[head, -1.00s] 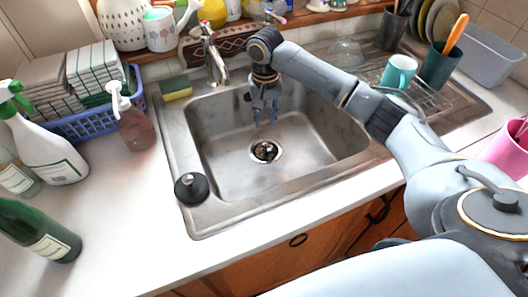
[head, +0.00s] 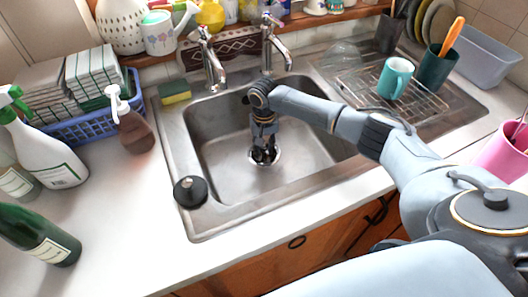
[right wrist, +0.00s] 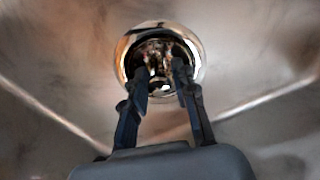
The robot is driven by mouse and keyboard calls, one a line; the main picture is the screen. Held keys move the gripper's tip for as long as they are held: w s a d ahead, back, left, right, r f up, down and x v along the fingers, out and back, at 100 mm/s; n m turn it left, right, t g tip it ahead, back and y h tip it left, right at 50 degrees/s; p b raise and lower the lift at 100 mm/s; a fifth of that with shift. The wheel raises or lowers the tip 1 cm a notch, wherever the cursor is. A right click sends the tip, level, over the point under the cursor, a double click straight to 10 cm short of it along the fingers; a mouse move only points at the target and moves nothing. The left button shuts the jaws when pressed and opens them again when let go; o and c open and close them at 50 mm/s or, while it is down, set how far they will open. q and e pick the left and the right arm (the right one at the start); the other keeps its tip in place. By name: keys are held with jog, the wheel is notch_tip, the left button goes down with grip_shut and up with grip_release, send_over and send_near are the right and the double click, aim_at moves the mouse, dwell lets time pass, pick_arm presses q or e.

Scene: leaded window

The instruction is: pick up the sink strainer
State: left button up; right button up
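The sink strainer (right wrist: 155,46) shows in the right wrist view as a shiny metal round piece with a dark, reflective middle, seated in the drain at the bottom of the sink basin (head: 218,160). In the head view, my right gripper (head: 264,158) points down over the drain and hides most of it. In the right wrist view, the two fingers of my right gripper (right wrist: 161,78) are apart, with their tips over the near part of the strainer. I cannot tell whether they touch it. My left gripper is not in view.
A black round stopper (head: 190,191) sits on the sink's front left corner. Two taps (head: 213,70) stand behind the basin, beside a sponge (head: 175,93). A teal mug (head: 395,77) is on the drainboard at right. Bottles stand on the left counter.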

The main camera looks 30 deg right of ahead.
grip_shut()
jog(key=shift+r, duration=0.15)
jog(key=shift+r, duration=0.55)
jog(key=s+a+r, duration=0.4)
jog(key=s+r, duration=0.7)
jog(key=s, duration=0.2)
jog(key=shift+s+a+r, duration=0.2)
jog(key=shift+r, duration=0.15)
